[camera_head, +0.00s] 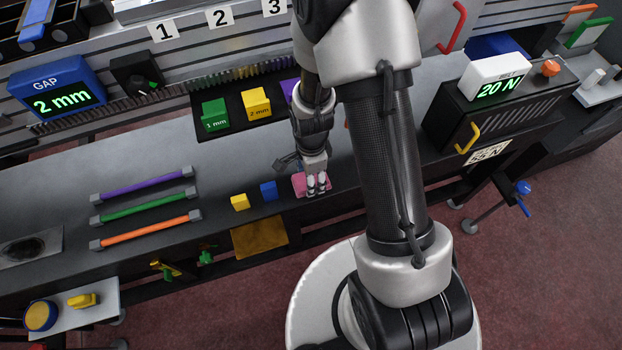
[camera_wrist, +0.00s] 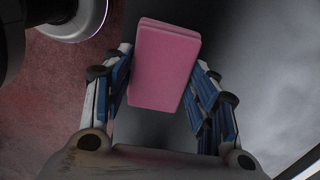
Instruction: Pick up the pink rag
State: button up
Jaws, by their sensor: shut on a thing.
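The pink rag (camera_head: 300,181) is at the front edge area of the grey table, right of a blue cube. In the wrist view the folded pink rag (camera_wrist: 164,62) lies between the two blue-padded fingers. My gripper (camera_head: 316,188) reaches down over it in the head view, and its fingers cover part of the rag. In the wrist view my gripper (camera_wrist: 162,85) is shut on the rag. I cannot tell from these views whether the rag is clear of the tabletop.
A blue cube (camera_head: 269,191) and a yellow cube (camera_head: 240,202) stand left of the rag. Purple, green and orange bars (camera_head: 146,231) lie further left. Green and yellow blocks (camera_head: 257,104) stand behind. A black box (camera_head: 494,110) stands at right. The table between bars and back blocks is clear.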

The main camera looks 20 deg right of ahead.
jog(key=shift+r, duration=0.15)
notch_tip(320, 180, up, 28)
jog(key=p, duration=0.8)
jog(key=shift+p, duration=0.35)
